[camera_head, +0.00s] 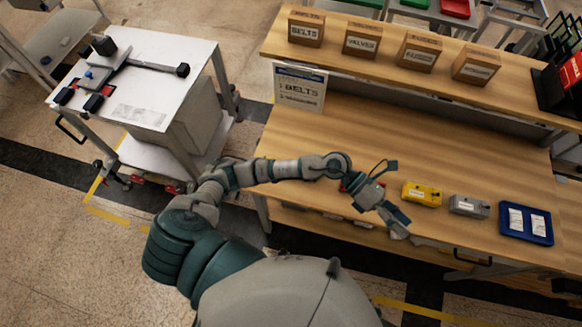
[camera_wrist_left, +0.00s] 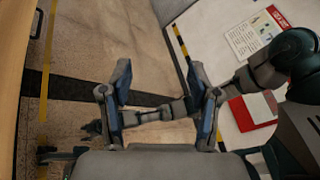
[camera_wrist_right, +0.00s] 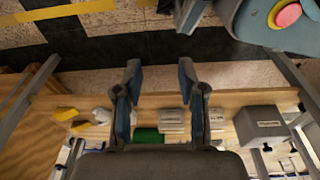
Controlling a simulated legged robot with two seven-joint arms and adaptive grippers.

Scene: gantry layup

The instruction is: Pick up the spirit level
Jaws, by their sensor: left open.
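I cannot make out a spirit level for certain in any view. A yellow labelled block (camera_head: 421,193) and a grey labelled block (camera_head: 469,206) lie on the wooden bench in the head view. A red thing beside them is mostly hidden behind my left arm. My left gripper (camera_head: 390,200) is over the bench's front edge, left of the yellow block, open and empty. Its spread fingers also show in the left wrist view (camera_wrist_left: 160,78). My right gripper (camera_wrist_right: 160,72) shows only in its own wrist view, with fingers apart and nothing between them.
The wooden bench (camera_head: 350,125) has a raised shelf with several labelled boxes (camera_head: 306,28). A blue tray (camera_head: 545,239) with white cards stands at the right. A white cart (camera_head: 180,55) with a clamp-like fixture stands at the left. The bench's middle is clear.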

